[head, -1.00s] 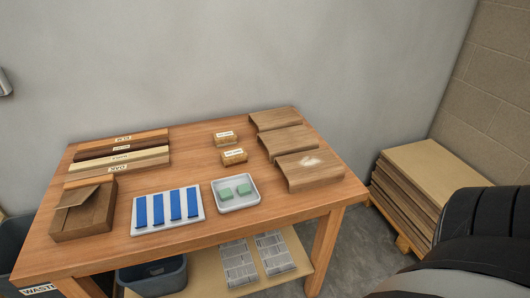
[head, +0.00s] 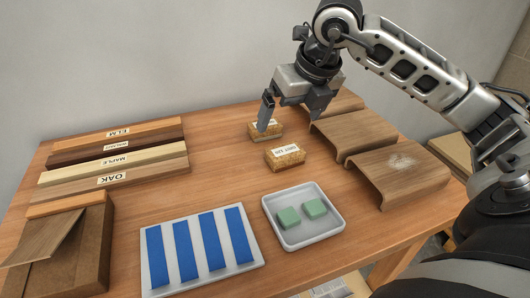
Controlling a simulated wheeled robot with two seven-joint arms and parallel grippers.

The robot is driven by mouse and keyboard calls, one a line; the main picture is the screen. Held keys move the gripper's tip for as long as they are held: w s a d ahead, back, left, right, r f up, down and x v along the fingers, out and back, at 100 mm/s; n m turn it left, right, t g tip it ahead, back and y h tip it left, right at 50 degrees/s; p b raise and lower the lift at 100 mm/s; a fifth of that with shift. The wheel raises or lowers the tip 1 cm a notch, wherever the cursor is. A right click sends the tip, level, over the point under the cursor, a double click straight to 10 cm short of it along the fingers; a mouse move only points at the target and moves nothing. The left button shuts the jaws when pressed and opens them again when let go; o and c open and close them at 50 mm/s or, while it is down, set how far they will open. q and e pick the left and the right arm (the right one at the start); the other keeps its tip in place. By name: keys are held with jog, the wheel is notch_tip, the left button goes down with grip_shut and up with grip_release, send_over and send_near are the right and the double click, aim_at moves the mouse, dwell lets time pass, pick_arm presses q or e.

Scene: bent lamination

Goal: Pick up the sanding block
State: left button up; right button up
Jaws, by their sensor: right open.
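Two tan sanding blocks with white labels sit on the wooden table in the head view. The nearer sanding block (head: 285,158) is labelled with a grit number and lies clear of my gripper. The farther sanding block (head: 258,132) is partly hidden behind a finger of my right gripper (head: 290,118). My right gripper points down, its two fingers spread apart with nothing seen between them. It is above and around the far block's right side; whether it touches the block I cannot tell. My left gripper is not in view.
Bent wood panels (head: 398,172) stand on the right, close to my right arm. A white tray (head: 330,230) with two green blocks and a white board (head: 155,285) with blue strips lie in front. Labelled wood strips (head: 150,150) and a brown box (head: 90,250) are at left.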

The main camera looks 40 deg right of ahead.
jog(key=d+h, duration=0.1)
jog(key=d, duration=0.2)
send_over(283, 147)
jog(key=s, duration=0.2)
jog(key=shift+m, duration=0.3)
jog(key=f, duration=0.8)
jog(key=shift+s+a+f+b, duration=0.1)
jog(key=shift+s+a+b, duration=0.1)
jog(key=shift+b, duration=0.1)
jog(key=shift+x, duration=2.95)
jog(key=shift+w, duration=0.1)
jog(key=c, duration=1)
